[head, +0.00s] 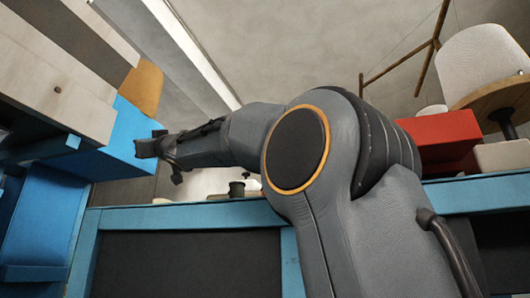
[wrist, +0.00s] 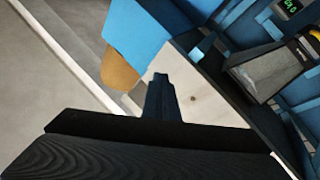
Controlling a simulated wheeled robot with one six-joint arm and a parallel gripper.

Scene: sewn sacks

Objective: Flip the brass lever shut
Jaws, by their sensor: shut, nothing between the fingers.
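My arm reaches left across the head view, and my gripper (head: 142,147) is at its end, in front of a blue panel (head: 115,140). In the wrist view the closed dark fingers of my gripper (wrist: 160,82) stand in front of a pale wooden board (wrist: 205,103), with nothing seen between them. I cannot make out a brass lever for certain in either view. A small yellow part (wrist: 315,34) shows at the right edge of the wrist view, too cut off to name.
An orange-brown rounded piece (head: 142,86) juts out beside the blue panel. A framed grey panel (wrist: 265,68) and a green display (wrist: 291,5) are at the wrist view's upper right. A blue-edged bench (head: 180,216) runs below my arm. A red box (head: 440,135) and white chair (head: 482,62) are right.

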